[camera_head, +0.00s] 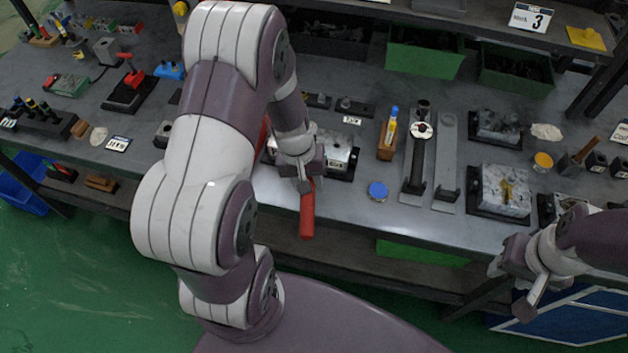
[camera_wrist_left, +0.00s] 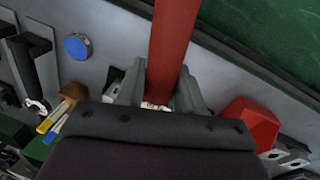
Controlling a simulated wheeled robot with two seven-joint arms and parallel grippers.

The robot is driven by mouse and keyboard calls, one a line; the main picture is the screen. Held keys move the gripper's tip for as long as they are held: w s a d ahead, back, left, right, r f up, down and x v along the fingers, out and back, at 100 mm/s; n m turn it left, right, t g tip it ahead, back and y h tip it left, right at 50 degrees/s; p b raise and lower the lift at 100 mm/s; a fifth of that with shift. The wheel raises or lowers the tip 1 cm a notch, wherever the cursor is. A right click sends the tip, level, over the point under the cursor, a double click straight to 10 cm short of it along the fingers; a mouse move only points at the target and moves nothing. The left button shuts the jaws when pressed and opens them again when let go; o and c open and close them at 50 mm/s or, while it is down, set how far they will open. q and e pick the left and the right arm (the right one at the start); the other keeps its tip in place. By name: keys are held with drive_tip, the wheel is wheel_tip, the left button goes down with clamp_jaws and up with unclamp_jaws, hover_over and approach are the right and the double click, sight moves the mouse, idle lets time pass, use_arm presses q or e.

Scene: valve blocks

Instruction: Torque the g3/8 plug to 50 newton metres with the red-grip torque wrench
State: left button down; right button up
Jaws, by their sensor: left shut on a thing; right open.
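The red-grip torque wrench (camera_head: 307,215) hangs over the table's front edge with its red grip toward me. My left gripper (camera_head: 305,186) is shut on it, and the left wrist view shows the red grip (camera_wrist_left: 174,45) between the two fingers (camera_wrist_left: 160,92). A silver valve block (camera_head: 340,152) lies just behind the left gripper, partly hidden by my arm. The wrench's head is hidden, and I cannot make out the g3/8 plug. My right gripper (camera_head: 524,290) is open and empty at the right, in front of the table.
Another valve block (camera_head: 503,190) stands at the right on a dark base. A blue round cap (camera_head: 377,190) lies near the front edge; it also shows in the left wrist view (camera_wrist_left: 78,46). A red object (camera_wrist_left: 246,125) sits close to the left gripper. Green bins (camera_head: 425,52) stand at the back.

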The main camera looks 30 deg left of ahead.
use_arm(q)
drive_tip(key=shift+s+a, duration=0.1)
drive_tip(key=shift+a, duration=0.15)
drive_tip(key=shift+r, duration=0.1)
drive_tip(key=shift+d, duration=0.3)
drive_tip(key=shift+w+d+n+p, duration=0.6)
drive_tip(key=shift+d+n+p, duration=0.05)
drive_tip(key=shift+d+n, duration=0.1)
